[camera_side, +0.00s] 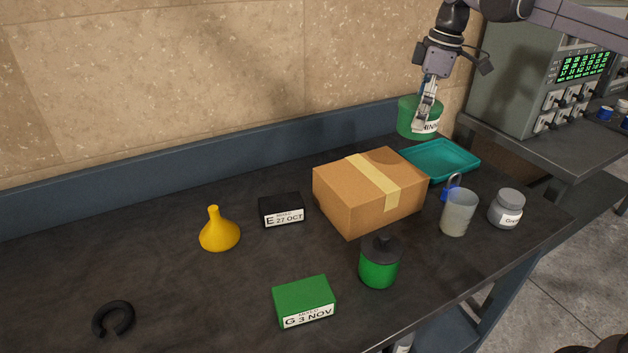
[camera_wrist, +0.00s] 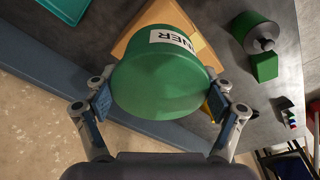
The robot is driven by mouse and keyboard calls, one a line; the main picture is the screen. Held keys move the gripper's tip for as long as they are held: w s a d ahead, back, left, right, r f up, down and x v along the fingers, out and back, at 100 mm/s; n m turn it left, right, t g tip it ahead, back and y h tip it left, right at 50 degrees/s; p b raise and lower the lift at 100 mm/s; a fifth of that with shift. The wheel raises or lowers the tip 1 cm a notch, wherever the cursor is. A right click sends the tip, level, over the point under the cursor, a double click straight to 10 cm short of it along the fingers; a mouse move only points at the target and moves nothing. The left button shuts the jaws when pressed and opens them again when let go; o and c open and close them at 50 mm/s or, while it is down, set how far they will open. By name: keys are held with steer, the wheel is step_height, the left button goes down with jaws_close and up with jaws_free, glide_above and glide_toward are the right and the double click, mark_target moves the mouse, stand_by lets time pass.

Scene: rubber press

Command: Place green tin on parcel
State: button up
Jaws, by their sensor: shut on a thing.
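The green tin (camera_side: 407,117) is a round green container with a white label, held in the air above the back of the bench. My gripper (camera_side: 424,112) is shut on it. In the wrist view the tin (camera_wrist: 158,82) sits between the two fingers of my gripper (camera_wrist: 160,108) and hides part of what lies below. The parcel (camera_side: 350,203) is a brown cardboard box with a pale tape strip, on the bench to the left of and lower than the tin. In the wrist view the parcel (camera_wrist: 122,42) shows partly behind the tin.
A teal tray (camera_side: 440,160) lies behind the parcel. A grey cup (camera_side: 458,213), blue padlock (camera_side: 449,192) and grey jar (camera_side: 507,208) stand right of it. A green canister (camera_side: 379,266), green block (camera_side: 304,299), black block (camera_side: 282,210) and yellow funnel (camera_side: 219,234) are in front and left.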

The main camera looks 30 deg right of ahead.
steer(key=shift+s+d+r, duration=0.15)
steer(key=shift+s+d, duration=0.1)
steer(key=shift+d, duration=0.4)
steer(key=shift+s+d+r, duration=0.15)
steer(key=shift+s+d, duration=0.1)
steer(key=shift+d, duration=0.35)
glide_above(368, 172)
steer(key=f, duration=0.7)
steer(key=shift+s+d, duration=0.25)
steer(key=shift+d, duration=0.05)
steer(key=shift+f, duration=1.95)
steer(key=o, duration=1.6)
steer(key=shift+f, duration=0.15)
steer(key=shift+o, duration=0.2)
